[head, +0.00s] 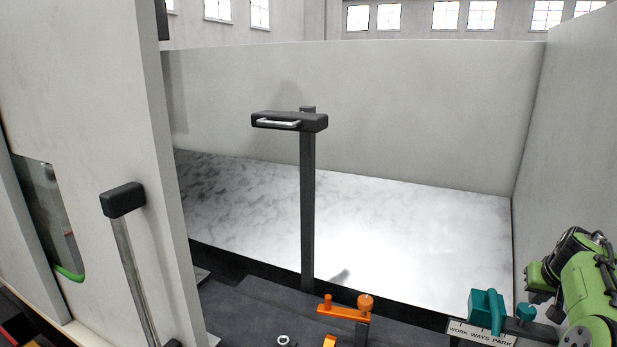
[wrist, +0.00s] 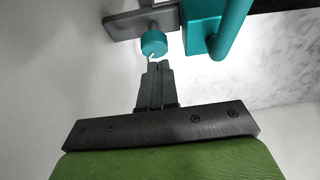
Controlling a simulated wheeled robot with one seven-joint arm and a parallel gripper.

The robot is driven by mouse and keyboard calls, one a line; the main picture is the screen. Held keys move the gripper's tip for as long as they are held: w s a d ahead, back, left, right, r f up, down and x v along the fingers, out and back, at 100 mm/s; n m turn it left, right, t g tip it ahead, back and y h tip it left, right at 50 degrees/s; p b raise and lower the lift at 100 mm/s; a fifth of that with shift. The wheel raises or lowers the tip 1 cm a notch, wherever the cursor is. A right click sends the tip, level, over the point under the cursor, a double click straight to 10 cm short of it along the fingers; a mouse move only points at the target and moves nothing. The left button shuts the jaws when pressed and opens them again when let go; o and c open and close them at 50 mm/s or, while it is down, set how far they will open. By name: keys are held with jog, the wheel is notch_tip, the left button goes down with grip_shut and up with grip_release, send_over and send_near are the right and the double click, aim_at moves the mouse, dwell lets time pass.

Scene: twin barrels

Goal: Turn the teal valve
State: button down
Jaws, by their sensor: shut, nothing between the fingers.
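A teal block with a rounded bar handle (head: 487,308) stands at the lower right of the head view, beside a small teal knob (head: 526,313). I cannot tell which teal part is the valve. In the wrist view the round knob (wrist: 154,43) hangs from a grey bracket, and the block with its bar (wrist: 203,28) is to its right. My gripper (wrist: 154,66) is shut and empty, its fingertips just below the knob in the picture. I cannot tell whether they touch it. In the head view the fingers cannot be made out by my green arm.
A sign reading "WORK WAYS PARK" (head: 481,334) stands in front of the teal block. An orange lever with a knob (head: 343,311) is left of it. A dark post with a crossbar (head: 307,200) rises mid-view. A pale wall (head: 575,130) is close on the right.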

aim_at(524, 316)
notch_tip(524, 316, down, 6)
jog(key=s+d+b, duration=0.1)
jog(key=d+b, duration=0.1)
jog(key=b, duration=0.4)
jog(key=shift+d+f, duration=0.15)
jog(key=shift+f, duration=0.1)
jog(key=shift+w+r, duration=0.1)
jog(key=shift+r, duration=0.1)
jog(key=shift+w+a, duration=0.1)
jog(key=shift+a, duration=0.1)
jog(key=shift+w+a, duration=0.2)
jog(key=shift+a, duration=0.4)
jog(key=shift+w+a, duration=0.15)
jog(key=shift+a, duration=0.15)
jog(key=shift+w+a+f, duration=0.1)
jog(key=shift+w+a, duration=0.15)
jog(key=shift+a, duration=0.05)
jog(key=shift+s+a+f+b, duration=0.1)
jog(key=shift+a+f+b, duration=0.15)
jog(key=shift+b, duration=0.3)
